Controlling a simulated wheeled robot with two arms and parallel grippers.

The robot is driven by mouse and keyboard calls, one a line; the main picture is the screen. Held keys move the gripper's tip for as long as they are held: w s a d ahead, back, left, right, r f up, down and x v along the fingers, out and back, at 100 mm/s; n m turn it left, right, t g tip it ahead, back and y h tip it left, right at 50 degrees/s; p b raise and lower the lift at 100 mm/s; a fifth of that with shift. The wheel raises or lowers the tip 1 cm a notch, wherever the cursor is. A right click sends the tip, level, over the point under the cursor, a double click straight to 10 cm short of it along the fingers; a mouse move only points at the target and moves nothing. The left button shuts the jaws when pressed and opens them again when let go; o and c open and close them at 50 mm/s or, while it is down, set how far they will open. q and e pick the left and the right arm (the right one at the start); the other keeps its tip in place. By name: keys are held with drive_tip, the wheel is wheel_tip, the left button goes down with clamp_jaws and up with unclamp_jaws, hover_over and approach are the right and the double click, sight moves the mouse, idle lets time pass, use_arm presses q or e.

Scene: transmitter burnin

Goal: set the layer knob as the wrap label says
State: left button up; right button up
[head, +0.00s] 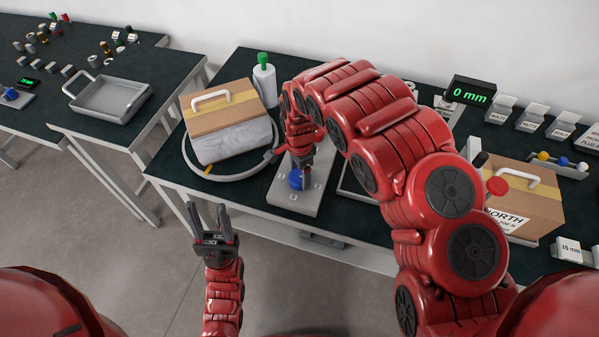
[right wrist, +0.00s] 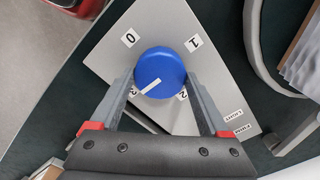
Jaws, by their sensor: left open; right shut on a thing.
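The blue layer knob (head: 295,180) sits on a grey plate (head: 284,200) near the table's front edge. In the right wrist view the knob (right wrist: 160,72) has a white pointer line aimed lower left, towards a partly hidden label. Labels 0, 1 and 2 show around it. My right gripper (head: 301,172) is shut on the knob, one finger on each side. My left gripper (head: 208,208) is open and empty in front of the table. A cardboard box (head: 222,112) with grey wrap (head: 231,138) stands inside a grey ring (head: 270,155). I cannot read any wrap label.
A white bottle with a green top (head: 264,80) stands behind the box. A display (head: 470,93) reads 0 mm. Another box (head: 525,190) marked NORTH stands at the right. A grey tray (head: 108,97) lies on the left table. My right arm hides the table's middle.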

sight(300, 176)
drive_tip(key=o, duration=1.2)
drive_tip(key=shift+r, duration=0.15)
wheel_tip(300, 176, up, 17)
drive_tip(key=p, duration=1.7)
drive_tip(key=shift+r, duration=0.1)
